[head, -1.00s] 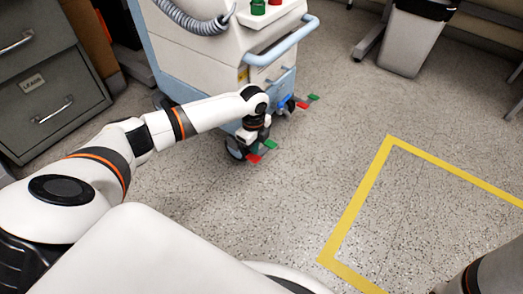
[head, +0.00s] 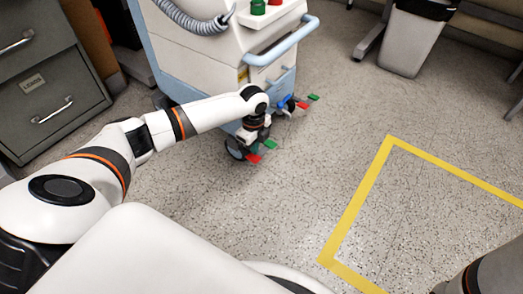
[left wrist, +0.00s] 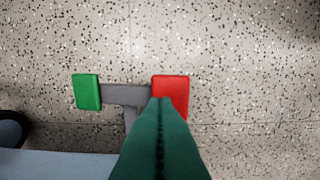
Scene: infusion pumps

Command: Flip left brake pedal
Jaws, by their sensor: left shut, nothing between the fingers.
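The near brake pedal is a grey bar with a red pad (head: 254,159) and a green pad (head: 269,144), low beside the cart's near caster wheel (head: 234,148). My left gripper (head: 262,145) is over this pedal, pointing down. In the left wrist view its dark green fingers (left wrist: 161,103) are shut and empty. Their tips overlap the lower left of the red pad (left wrist: 172,88); I cannot tell whether they touch it. The green pad (left wrist: 87,92) is clear to the left. A second pedal with a red pad (head: 302,105) and a green pad (head: 313,97) is farther right. My right gripper is out of view.
The white and blue cart (head: 205,65) with a pale blue handle (head: 285,45) stands behind the pedal. A grey drawer cabinet (head: 48,95) is at the left. Yellow tape (head: 358,200) marks the floor at right. A grey bin (head: 412,40) stands far back. The middle floor is clear.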

